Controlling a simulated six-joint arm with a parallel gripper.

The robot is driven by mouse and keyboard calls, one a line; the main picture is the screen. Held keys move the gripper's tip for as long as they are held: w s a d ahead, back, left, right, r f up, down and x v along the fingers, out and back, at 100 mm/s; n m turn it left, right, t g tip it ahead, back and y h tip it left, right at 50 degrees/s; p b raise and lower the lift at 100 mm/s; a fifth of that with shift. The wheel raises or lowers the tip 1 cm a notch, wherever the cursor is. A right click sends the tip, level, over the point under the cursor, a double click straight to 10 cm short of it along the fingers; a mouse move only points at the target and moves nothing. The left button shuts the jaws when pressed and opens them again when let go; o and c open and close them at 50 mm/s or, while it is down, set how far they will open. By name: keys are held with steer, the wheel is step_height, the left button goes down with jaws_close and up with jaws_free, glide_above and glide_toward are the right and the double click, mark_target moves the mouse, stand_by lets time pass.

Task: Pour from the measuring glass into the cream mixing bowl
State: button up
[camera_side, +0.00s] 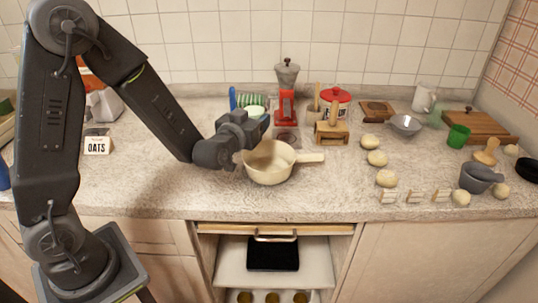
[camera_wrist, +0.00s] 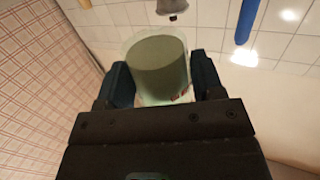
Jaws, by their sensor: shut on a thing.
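The cream mixing bowl (camera_side: 270,178), a pan-like bowl with a side handle, stands on the counter in the middle of the side view. My gripper (camera_side: 262,124) is just above its back left rim. In the wrist view my gripper (camera_wrist: 160,88) is shut on the measuring glass (camera_wrist: 160,62), a clear cylinder with grey-green contents and small red marks near its lower edge. The wrist view is strongly rolled, so my wrist is turned over. In the side view a tan patch shows at the bowl's mouth; I cannot tell whether it is glass or contents.
A red grinder (camera_side: 287,103), a wooden block (camera_side: 332,132) and a red-lidded pot (camera_side: 336,102) stand behind the bowl. The OATS box (camera_side: 97,143) is at left.

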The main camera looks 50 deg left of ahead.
steer(key=n+y, duration=0.1)
steer(key=s+a+n+g+y, duration=0.1)
steer(key=y, duration=0.1)
steer(key=shift+s+f+g, duration=0.25)
steer(key=shift+f+g, duration=0.05)
steer(key=shift+f, duration=0.05)
steer(key=shift+s+a+f+n+g+y, duration=0.2)
steer(key=shift+s+a+n+g+y, duration=0.15)
steer(key=shift+s+n+g+y, duration=0.3)
steer(key=shift+s+a+f+n+g+y, duration=0.25)
steer(key=shift+s+n+g+y, duration=0.2)
steer(key=shift+s+n+y, duration=0.4)
steer(key=shift+w+d+f+m, duration=0.1)
steer(key=shift+w+m, duration=0.15)
steer(key=shift+m, duration=0.05)
steer(key=m, duration=0.1)
steer(key=d+m, duration=0.1)
steer(key=w+m+y, duration=0.1)
steer(key=shift+d+f+m+t, duration=0.3)
steer(key=shift+f+t, duration=0.05)
steer(key=shift+t, duration=0.05)
steer(key=m, duration=0.1)
steer(key=d+r+m, duration=0.1)
steer(key=m, duration=0.1)
steer(key=w+r+m+t, duration=0.1)
steer(key=m, duration=0.1)
steer(key=shift+d, duration=0.4)
steer(key=shift+f+t, duration=0.2)
steer(key=shift+t, duration=0.1)
